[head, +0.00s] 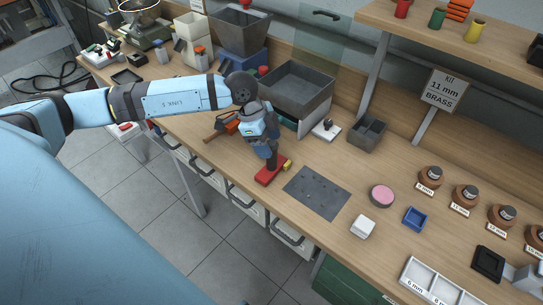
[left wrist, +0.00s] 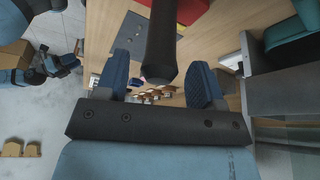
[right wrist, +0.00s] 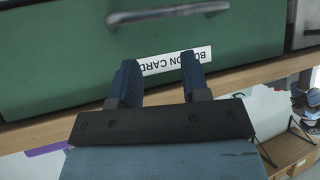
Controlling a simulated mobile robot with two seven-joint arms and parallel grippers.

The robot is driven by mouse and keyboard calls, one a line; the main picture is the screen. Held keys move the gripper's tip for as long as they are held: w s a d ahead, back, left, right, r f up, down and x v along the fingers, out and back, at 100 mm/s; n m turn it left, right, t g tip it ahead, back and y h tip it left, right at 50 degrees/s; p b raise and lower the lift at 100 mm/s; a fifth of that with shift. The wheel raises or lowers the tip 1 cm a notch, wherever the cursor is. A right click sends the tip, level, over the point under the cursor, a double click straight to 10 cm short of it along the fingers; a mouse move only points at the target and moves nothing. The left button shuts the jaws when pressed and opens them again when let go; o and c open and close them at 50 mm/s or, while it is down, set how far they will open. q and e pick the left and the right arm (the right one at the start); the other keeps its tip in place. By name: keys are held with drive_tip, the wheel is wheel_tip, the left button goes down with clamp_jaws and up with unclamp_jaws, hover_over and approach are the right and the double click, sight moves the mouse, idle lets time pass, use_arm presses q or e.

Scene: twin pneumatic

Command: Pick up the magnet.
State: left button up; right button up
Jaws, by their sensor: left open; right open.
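A red block with a dark upright handle (head: 267,175), which looks like the magnet, stands on the bench at the left edge of the dark mat. My left gripper (head: 270,152) is above it, pointing down. In the left wrist view the dark handle (left wrist: 162,45) reaches between the two open fingers (left wrist: 162,85), with gaps on both sides. The red base (left wrist: 188,10) shows at the top. My right gripper (right wrist: 156,80) is open and empty in front of a green drawer front; it is not seen in the head view.
The dark mat (head: 316,193) has small specks on it. A brass-coloured piece (head: 287,166) is beside the red block. A grey bin (head: 297,88) stands behind; an orange-handled tool (head: 228,122) lies left. A pink-topped round tin (head: 382,195), white box (head: 363,227) and blue tray (head: 415,219) are right.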

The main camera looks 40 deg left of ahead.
use_arm(q)
drive_tip(key=shift+x, duration=1.2)
clamp_jaws()
drive_tip(key=shift+r, duration=0.1)
